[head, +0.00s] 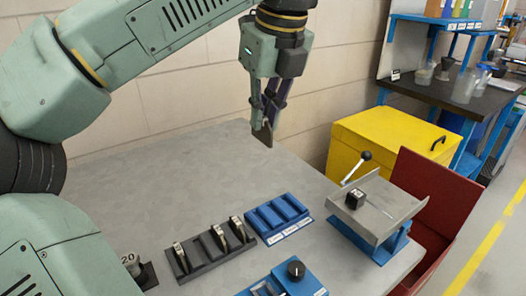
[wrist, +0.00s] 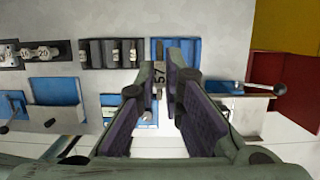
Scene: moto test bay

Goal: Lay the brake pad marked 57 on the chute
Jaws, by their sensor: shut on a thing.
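My gripper (head: 265,117) is shut on a dark brake pad (head: 263,135) and holds it above the grey table. In the wrist view the pad's edge, marked 57 (wrist: 159,78), shows between the fingertips. The chute (head: 393,208) is a tilted grey plate on a blue stand, to the right of and below my gripper in the head view. A small black block with a pale marked face (head: 355,199) is on the plate, and a lever with a black knob (head: 365,156) rises beside it. The pad is apart from the chute.
A black rack (head: 211,250) with several upright pads and a blue slotted rack (head: 279,219) stand on the table (head: 160,180). A blue device with a black knob (head: 296,270) is at the front. A yellow cabinet (head: 375,140) and a red bin (head: 435,195) stand beyond the table's right edge.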

